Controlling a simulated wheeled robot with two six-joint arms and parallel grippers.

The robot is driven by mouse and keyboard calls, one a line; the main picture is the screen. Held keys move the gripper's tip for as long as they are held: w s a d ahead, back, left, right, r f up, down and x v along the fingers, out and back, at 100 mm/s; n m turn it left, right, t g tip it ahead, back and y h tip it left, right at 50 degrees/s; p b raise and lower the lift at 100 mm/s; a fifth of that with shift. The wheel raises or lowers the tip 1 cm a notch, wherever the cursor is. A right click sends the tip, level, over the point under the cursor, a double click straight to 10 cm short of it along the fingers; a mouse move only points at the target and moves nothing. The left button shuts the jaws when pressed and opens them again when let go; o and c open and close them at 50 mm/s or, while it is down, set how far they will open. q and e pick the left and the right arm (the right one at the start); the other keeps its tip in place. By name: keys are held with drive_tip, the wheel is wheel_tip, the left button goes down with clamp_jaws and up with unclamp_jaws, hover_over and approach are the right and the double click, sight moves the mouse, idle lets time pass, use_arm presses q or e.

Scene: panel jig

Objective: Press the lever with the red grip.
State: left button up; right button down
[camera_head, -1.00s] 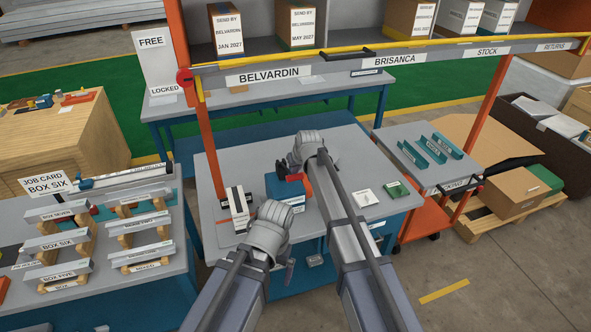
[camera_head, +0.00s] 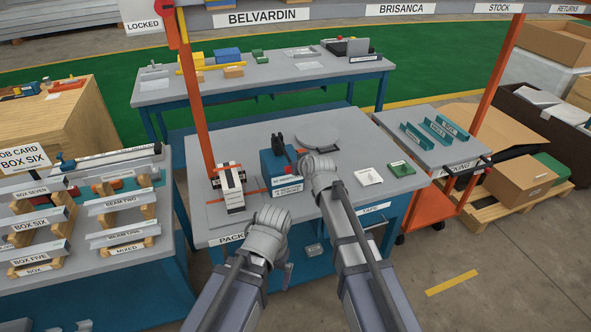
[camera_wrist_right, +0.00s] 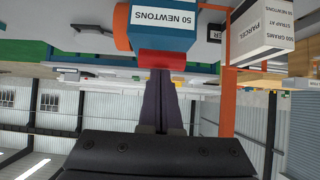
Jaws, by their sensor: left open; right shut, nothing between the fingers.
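The red grip (camera_wrist_right: 162,62) of the lever shows in the right wrist view, in front of the blue box marked 50 NEWTONS (camera_wrist_right: 163,36). My right gripper (camera_wrist_right: 161,76) is shut and empty, its dark fingertips at the grip's edge; I cannot tell whether they touch. In the head view a little of the red grip (camera_head: 288,168) shows beside the blue box (camera_head: 271,166), and my right wrist hides my right fingers. My left gripper (camera_head: 287,274) is open, in front of the bench and clear of the box.
A round grey plate (camera_head: 318,134) lies behind. An orange post (camera_head: 196,100) rises at the bench's left.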

use_arm(q)
wheel_tip(320, 180, down, 3)
drive_tip(key=shift+s+f+b, duration=0.1)
drive_tip(key=shift+f+b, duration=0.1)
drive_tip(key=shift+b, duration=0.95)
use_arm(e)
drive_tip(key=f, duration=0.2)
drive_tip(key=shift+s+f, duration=0.2)
drive_tip(key=shift+f, duration=0.2)
use_arm(q)
wheel_tip(320, 180, up, 9)
drive_tip(key=p, duration=0.9)
drive_tip(key=shift+d, duration=0.2)
use_arm(e)
drive_tip(key=r+v, duration=0.1)
drive_tip(key=v, duration=1.2)
drive_tip(key=shift+w, duration=0.35)
use_arm(q)
drive_tip(key=shift+f, duration=0.1)
use_arm(e)
drive_tip(key=shift+a+r, duration=0.1)
drive_tip(key=shift+r, duration=0.05)
